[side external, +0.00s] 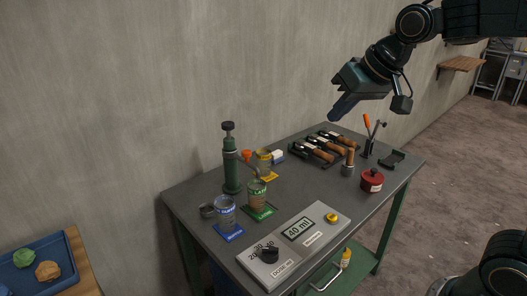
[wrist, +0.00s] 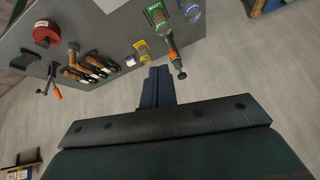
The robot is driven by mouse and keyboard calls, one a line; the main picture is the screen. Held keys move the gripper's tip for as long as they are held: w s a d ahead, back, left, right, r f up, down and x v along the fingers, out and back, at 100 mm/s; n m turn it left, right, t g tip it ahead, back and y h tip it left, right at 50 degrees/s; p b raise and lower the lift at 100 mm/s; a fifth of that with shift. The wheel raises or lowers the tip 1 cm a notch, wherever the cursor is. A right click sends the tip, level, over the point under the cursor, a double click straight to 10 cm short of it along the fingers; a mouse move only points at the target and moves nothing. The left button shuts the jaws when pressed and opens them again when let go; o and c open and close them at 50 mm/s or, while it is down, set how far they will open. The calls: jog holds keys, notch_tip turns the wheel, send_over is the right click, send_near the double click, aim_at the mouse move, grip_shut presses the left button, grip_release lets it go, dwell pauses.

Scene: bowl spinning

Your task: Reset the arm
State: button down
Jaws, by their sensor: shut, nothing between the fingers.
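My gripper (side external: 337,113) hangs in the air above the far back part of the workbench, near the wall. Its fingers are closed together with nothing between them. In the wrist view the shut fingers (wrist: 157,86) point toward the bench. The grey bench top (side external: 285,187) lies below and apart from the fingers. No bowl can be made out in either view.
A blue tray (side external: 62,277) stands at lower left. Air around my gripper is clear.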

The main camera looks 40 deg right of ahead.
jog(key=s+f+n, duration=0.1)
jog(key=s+f, duration=0.2)
jog(key=s, duration=0.5)
jog(key=s+f+n+g, duration=0.1)
jog(key=s+f, duration=0.2)
jog(key=s, duration=0.6)
jog(key=shift+s+d+f, duration=0.15)
jog(key=shift+s+d, duration=0.05)
jog(key=shift+s, duration=0.05)
dwell(3.3)
jog(key=w+r+m+t, duration=0.15)
jog(key=w+r, duration=0.25)
jog(key=w, duration=1)
jog(key=w+r+m, duration=0.2)
jog(key=w+r, duration=0.3)
jog(key=w, duration=0.8)
jog(key=w+f+m, duration=0.1)
jog(key=w+f, duration=0.2)
jog(key=w, duration=0.6)
jog(key=w+f+m+t, duration=0.1)
jog(key=w+f, duration=0.2)
jog(key=w, duration=0.6)
jog(key=w+a+f+m+t, duration=0.1)
jog(key=w+f, duration=0.3)
jog(key=w, duration=0.5)
jog(key=shift+w+m+y, duration=0.25)
jog(key=shift+m+y, duration=0.15)
jog(key=shift+m, duration=0.05)
